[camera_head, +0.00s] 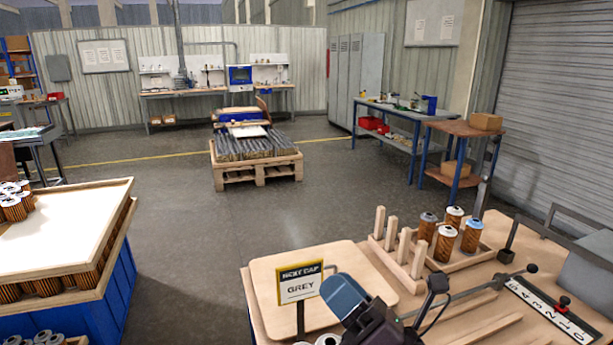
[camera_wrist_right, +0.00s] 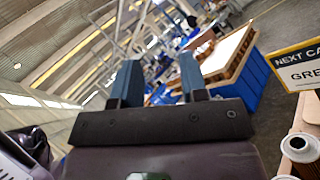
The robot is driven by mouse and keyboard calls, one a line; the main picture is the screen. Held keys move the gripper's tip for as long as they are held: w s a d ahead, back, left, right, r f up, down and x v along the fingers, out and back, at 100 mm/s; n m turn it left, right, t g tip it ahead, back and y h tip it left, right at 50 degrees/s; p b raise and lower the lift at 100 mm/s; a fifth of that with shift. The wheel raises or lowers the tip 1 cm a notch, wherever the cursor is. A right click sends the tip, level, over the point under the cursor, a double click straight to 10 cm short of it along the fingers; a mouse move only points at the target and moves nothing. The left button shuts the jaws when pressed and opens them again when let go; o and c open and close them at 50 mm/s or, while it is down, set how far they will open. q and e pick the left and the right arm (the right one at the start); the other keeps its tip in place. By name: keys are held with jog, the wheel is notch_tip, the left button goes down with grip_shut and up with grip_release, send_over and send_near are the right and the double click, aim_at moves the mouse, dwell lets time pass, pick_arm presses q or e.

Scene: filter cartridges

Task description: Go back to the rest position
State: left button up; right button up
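My right gripper (camera_head: 346,295) is at the bottom of the head view, above the front of the wooden workbench and just right of the sign. In the right wrist view, its two blue fingers (camera_wrist_right: 161,82) stand apart with nothing held between them. My left gripper is not in view. Several filter cartridges (camera_head: 444,243) stand upright in a wooden rack (camera_head: 405,268) on the bench, away from the gripper. A sign (camera_head: 300,285) reads "NEXT CAP GREY". It also shows in the right wrist view (camera_wrist_right: 303,68), above a cartridge (camera_wrist_right: 305,148) at the right edge.
A blue crate-like stand (camera_head: 120,265) with a pale top holds more cartridges (camera_head: 14,205) at the left. A numbered slider scale (camera_head: 545,308) and a metal rod lie on the bench's right side. A loaded pallet (camera_head: 257,170) stands on the floor behind. Open floor separates stand and bench.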

jog(key=s+d+f+m+g+h, duration=0.25)
jog(key=d+f+m+h, duration=1.45)
jog(key=m, duration=1)
jog(key=s+d+f+m+g, duration=0.3)
jog(key=s+f+m+g, duration=0.2)
jog(key=s, duration=0.4)
jog(key=s+d+f+m+g, duration=0.3)
jog(key=s+f+m+g, duration=0.2)
jog(key=s, duration=0.4)
jog(key=w+f+t, duration=0.7)
jog(key=f+t, duration=0.1)
jog(key=f, duration=0.2)
jog(key=shift+w+f+n, duration=0.15)
jog(key=shift+f+n, duration=0.1)
jog(key=shift+n, duration=0.15)
jog(key=shift+c, duration=0.3)
